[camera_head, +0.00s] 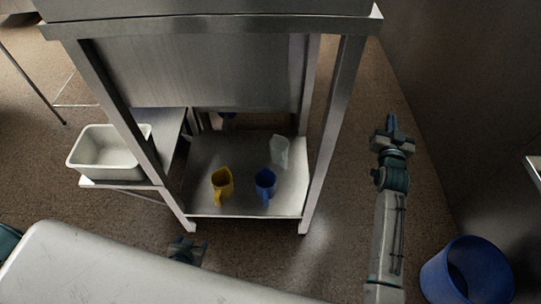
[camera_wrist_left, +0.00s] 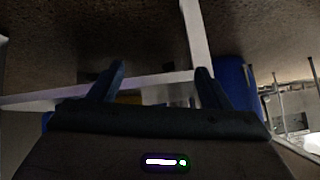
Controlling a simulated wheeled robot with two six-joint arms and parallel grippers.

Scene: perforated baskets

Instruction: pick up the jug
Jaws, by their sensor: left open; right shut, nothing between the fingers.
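Several jugs stand on the lower metal shelf (camera_head: 240,208) of the steel table: a yellow jug (camera_head: 222,183), a blue jug (camera_head: 265,184) and a clear, whitish jug (camera_head: 279,151) behind them. I cannot tell which one the task means. My left gripper (camera_head: 187,248) is low in front of the shelf, left of the jugs and apart from them. In the left wrist view its fingers (camera_wrist_left: 157,80) are spread, with nothing held; a sliver of yellow shows low between them. My right gripper (camera_head: 392,125) is shut and empty, right of the table.
A white basket (camera_head: 107,153) sits on a low side shelf at the left. The table's front legs (camera_head: 330,140) flank the shelf opening, and its upper body hangs over the shelf. A blue bin (camera_head: 467,272) stands on the floor at the lower right.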

